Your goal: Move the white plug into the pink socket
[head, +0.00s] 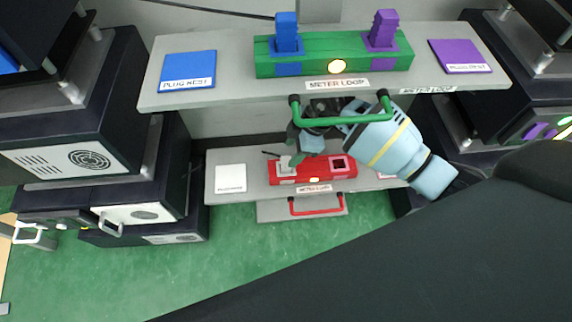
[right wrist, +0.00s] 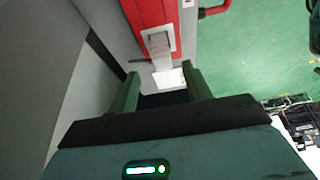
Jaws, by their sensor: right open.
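The white plug (head: 285,164) stands in the white-framed left socket of the red block (head: 313,173) on the lower shelf. The pink socket (head: 343,165) is at the right end of the same block and looks empty. My right gripper (head: 307,143) is open, just above and behind the block, near the plug. In the right wrist view, the white plug (right wrist: 161,47) lies just beyond the gap between the open fingers (right wrist: 162,76). No contact shows. The gripper's fingers are partly hidden in the head view. My left gripper is not in view.
The upper shelf carries a green block (head: 335,62) with a blue plug (head: 287,32) and a purple plug (head: 382,30). Its green handle (head: 342,121) hangs over my right wrist. A white pad (head: 231,178) lies left of the red block. A red handle (head: 316,211) is below.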

